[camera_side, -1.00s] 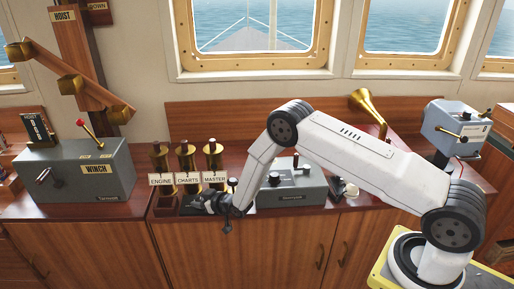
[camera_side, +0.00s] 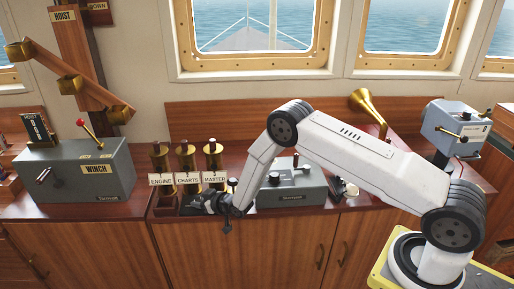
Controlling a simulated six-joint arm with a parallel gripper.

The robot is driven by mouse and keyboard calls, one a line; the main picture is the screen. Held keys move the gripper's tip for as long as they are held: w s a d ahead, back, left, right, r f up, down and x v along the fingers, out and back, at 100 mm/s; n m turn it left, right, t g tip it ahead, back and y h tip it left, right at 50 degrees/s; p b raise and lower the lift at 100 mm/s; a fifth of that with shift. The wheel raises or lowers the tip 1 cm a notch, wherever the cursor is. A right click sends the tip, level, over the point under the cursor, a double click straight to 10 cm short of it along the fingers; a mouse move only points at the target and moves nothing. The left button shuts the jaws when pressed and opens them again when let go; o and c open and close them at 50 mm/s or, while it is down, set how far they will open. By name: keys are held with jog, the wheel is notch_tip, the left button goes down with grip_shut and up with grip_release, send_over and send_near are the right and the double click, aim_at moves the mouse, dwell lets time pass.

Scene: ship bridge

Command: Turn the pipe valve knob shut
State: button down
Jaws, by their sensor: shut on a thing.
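My gripper (camera_side: 198,203) is low at the front of the counter, just below the labelled brass pipes. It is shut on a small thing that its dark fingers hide.
A grey winch box (camera_side: 75,178) with a red-knobbed lever stands at the left. A grey control box (camera_side: 300,190) stands right of my gripper, partly behind my arm. A brass horn (camera_side: 366,103) and a blue-grey device (camera_side: 456,127) are farther right.

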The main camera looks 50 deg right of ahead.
jog(key=shift+c, duration=1.1)
grip_release()
jog(key=shift+s+r, duration=0.1)
jog(key=shift+s, duration=0.05)
jog(key=v, duration=0.7)
jog(key=shift+s, duration=0.25)
